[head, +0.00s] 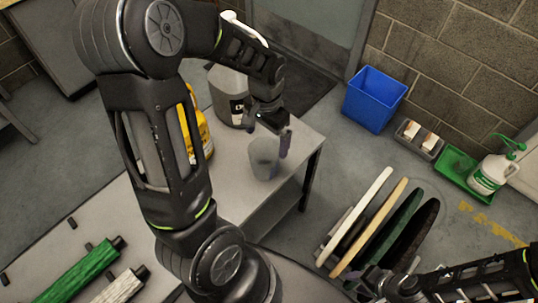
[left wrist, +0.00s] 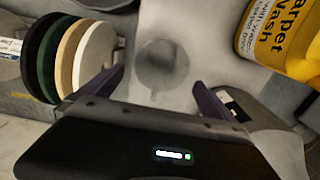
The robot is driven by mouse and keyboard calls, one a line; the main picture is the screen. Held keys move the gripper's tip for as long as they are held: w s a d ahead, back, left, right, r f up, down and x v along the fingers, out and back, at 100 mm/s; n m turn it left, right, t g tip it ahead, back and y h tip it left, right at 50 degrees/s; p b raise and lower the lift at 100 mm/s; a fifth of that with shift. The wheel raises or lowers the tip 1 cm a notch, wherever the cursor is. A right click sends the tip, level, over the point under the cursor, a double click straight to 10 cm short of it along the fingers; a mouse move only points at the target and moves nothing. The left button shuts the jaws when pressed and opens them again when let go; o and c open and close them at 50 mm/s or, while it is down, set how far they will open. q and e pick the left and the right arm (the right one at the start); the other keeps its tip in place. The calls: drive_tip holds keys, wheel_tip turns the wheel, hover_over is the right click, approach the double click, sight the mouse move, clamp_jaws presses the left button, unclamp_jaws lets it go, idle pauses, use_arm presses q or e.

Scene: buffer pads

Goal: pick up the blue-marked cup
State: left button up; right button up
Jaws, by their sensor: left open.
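A small grey, slightly bluish cup (head: 264,160) stands on the grey table near its right corner. I cannot make out a clear blue mark on it. My left gripper (head: 272,138) is open at the cup, with one finger showing beside its right upper side. In the left wrist view the cup (left wrist: 162,66) appears between and beyond the two spread purple fingers of the left gripper (left wrist: 160,88), with nothing held. My right gripper (head: 398,286) is low at the right, dark and partly cut off; its jaws are not clear.
A yellow carpet-wash bottle (left wrist: 285,35) and a grey container (head: 228,98) stand near the cup. Round pads (head: 385,228) stand upright in a rack right of the table (head: 235,205). A blue bin (head: 374,98) and a green tray (head: 458,170) are on the floor.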

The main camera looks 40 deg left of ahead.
sight(267, 153)
use_arm(q)
drive_tip(key=shift+f, duration=0.1)
drive_tip(key=shift+w+f, duration=0.1)
drive_tip(key=shift+f, duration=1.15)
wheel_tip(267, 153, down, 5)
drive_tip(key=shift+f, duration=0.15)
drive_tip(key=shift+c, duration=0.2)
drive_tip(key=c, duration=1.3)
